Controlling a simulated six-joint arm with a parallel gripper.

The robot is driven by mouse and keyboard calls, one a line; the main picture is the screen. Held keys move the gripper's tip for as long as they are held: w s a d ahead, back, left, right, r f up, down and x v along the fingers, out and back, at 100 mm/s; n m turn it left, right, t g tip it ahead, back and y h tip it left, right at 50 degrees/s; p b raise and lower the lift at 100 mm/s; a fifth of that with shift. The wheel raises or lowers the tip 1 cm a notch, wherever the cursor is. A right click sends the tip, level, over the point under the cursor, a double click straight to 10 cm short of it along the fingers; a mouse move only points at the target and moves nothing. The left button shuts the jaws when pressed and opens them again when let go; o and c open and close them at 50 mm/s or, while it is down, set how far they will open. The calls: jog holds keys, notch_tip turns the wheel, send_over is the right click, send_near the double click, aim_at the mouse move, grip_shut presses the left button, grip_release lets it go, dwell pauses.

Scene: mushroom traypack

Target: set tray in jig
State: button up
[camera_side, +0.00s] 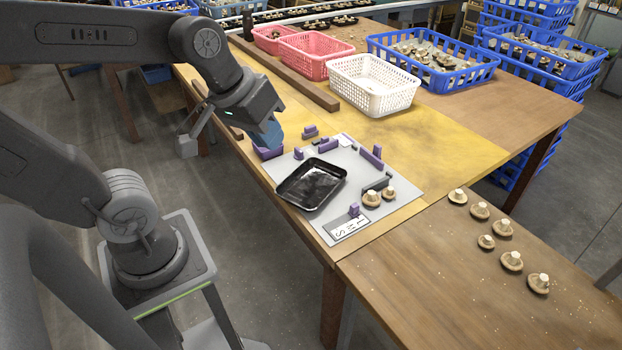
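A black tray (312,184) lies on the left front part of a light grey board (405,200). The board carries purple stops, including a long one (371,157) at the back right and a small one (354,210) near the front; these look like the jig. The tray looks empty and slightly skewed to the board, with its left corner by the board's edge. My gripper (270,140) points down behind and left of the tray, over a purple block (266,153) at the table edge. Its fingertips are too small and overlapped to show their opening or any contact.
Two mushrooms (371,198) sit right of the tray, near a dark bar (377,184) and a lettered card (350,229). Several mushrooms (511,261) lie on the front wooden table. White (374,98), pink (312,66) and blue baskets (433,80) stand behind. The yellow surface right of the board is clear.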

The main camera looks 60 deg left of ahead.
jog(key=w+a+f+n+h, duration=0.2)
jog(key=w+a+f+n, duration=0.25)
jog(key=w+n, duration=0.55)
jog(key=n, duration=1.7)
send_over(307, 187)
jog(key=s, duration=0.4)
notch_tip(307, 187, down, 9)
jog(key=s+a+f+n, duration=0.2)
jog(key=a+f+n, duration=0.6)
jog(key=n, duration=0.2)
jog(key=shift+t+y, duration=0.3)
jog(key=shift+t, duration=0.1)
jog(key=x, duration=0.5)
jog(key=a+x, duration=0.1)
jog(key=x, duration=0.2)
jog(key=shift+w+f, duration=0.2)
jog(key=shift+f, duration=0.1)
jog(key=shift+x, duration=2.85)
jog(key=shift+s+d+f, duration=0.1)
jog(key=shift+s+f, duration=0.1)
grip_shut()
